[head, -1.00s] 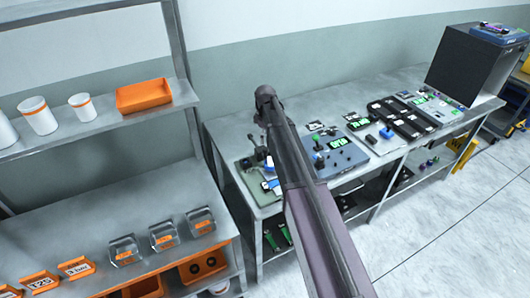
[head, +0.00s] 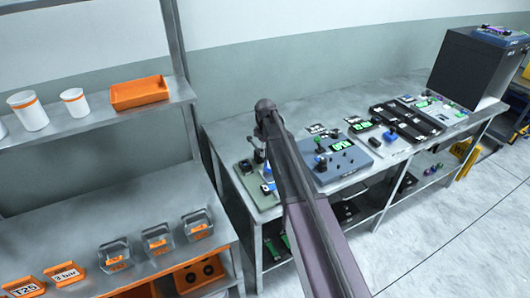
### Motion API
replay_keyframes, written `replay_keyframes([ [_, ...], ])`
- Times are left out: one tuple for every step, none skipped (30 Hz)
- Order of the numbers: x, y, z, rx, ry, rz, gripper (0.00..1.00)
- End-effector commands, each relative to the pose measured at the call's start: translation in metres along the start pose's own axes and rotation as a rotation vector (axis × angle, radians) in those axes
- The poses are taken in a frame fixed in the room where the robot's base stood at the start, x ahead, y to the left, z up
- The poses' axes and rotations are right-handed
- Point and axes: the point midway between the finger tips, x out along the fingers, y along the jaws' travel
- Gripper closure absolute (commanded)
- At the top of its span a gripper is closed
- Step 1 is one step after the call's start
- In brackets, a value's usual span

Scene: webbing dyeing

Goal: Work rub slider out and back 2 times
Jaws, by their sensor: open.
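My arm crosses the picture from the bottom to above the bench's left part and covers what lies behind it. I cannot make out my gripper in the head view; the arm hides that area. A small rig on a grey-green base (head: 262,198) stands at the bench's left end, partly behind the arm. It has dark upright parts and small white and blue parts. I cannot tell which part is the rub slider or where along its travel it stands.
A grey panel (head: 347,168) with a green "OPEN" display lies right of the arm. Black trays (head: 408,122) and a dark cabinet (head: 463,70) stand farther right on the bench. A shelf rack on the left holds white cups (head: 30,112), an orange bin (head: 139,93) and clear containers (head: 157,240).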

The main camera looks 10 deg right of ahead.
Motion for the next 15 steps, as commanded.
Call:
replay_keyframes([
  [0.0013, 0.0001, 0.0001, 0.0, 0.0, 0.0, 0.27],
  [0.0014, 0.0001, 0.0001, 0.0, 0.0, 0.0, 0.27],
  [0.0013, 0.0001, 0.0001, 0.0, 0.0, 0.0, 0.27],
  [0.0013, 0.0001, 0.0001, 0.0, 0.0, 0.0, 0.27],
  [0.0012, 0.0001, 0.0001, 0.0, 0.0, 0.0, 0.27],
  [0.0011, 0.0001, 0.0002, 0.0, 0.0, 0.0, 0.27],
  [0.001, 0.0001, 0.0002, 0.0, 0.0, 0.0, 0.27],
  [0.001, 0.0001, 0.0002, 0.0, 0.0, 0.0, 0.27],
  [0.001, 0.0001, 0.0002, 0.0, 0.0, 0.0, 0.27],
  [0.001, 0.0001, 0.0003, 0.0, 0.0, 0.0, 0.27],
  [0.001, 0.0002, 0.0002, 0.0, 0.0, 0.0, 0.3],
  [0.001, 0.0002, 0.0003, 0.0, 0.0, 0.0, 0.42],
  [0.001, 0.0002, 0.0003, 0.0, 0.0, 0.0, 0.51],
  [0.001, 0.0002, 0.0003, 0.0, 0.0, 0.0, 0.6],
  [0.001, 0.0002, 0.0003, 0.0, 0.0, 0.0, 0.72],
])
